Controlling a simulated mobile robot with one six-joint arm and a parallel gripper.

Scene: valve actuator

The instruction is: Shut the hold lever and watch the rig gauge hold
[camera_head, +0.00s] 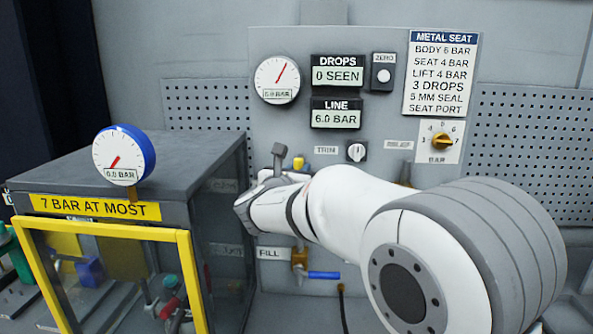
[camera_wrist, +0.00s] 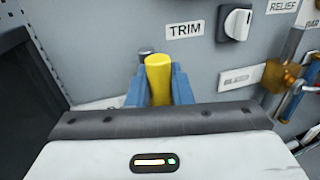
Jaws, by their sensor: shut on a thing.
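In the wrist view my gripper (camera_wrist: 159,88) has its blue fingers on both sides of a yellow handle (camera_wrist: 158,72), shut on it. No label on this handle is readable, so I cannot tell for sure that it is the hold lever. In the head view the yellow tip (camera_head: 298,163) shows just past my gripper (camera_head: 282,165); my arm hides the rest. The blue-rimmed gauge (camera_head: 122,158) on the test box reads 0.0 BAR, its needle low and left. The round panel gauge (camera_head: 277,80) has its needle up and right; its digits are blurred.
The LINE display (camera_head: 336,114) reads 6.0 BAR and the DROPS display (camera_head: 337,71) reads 0 SEEN. The TRIM knob (camera_wrist: 235,22) is close above right. A blue FILL lever (camera_head: 324,275) lies level below my arm. The box (camera_head: 190,160) stands left, with a yellow-framed front.

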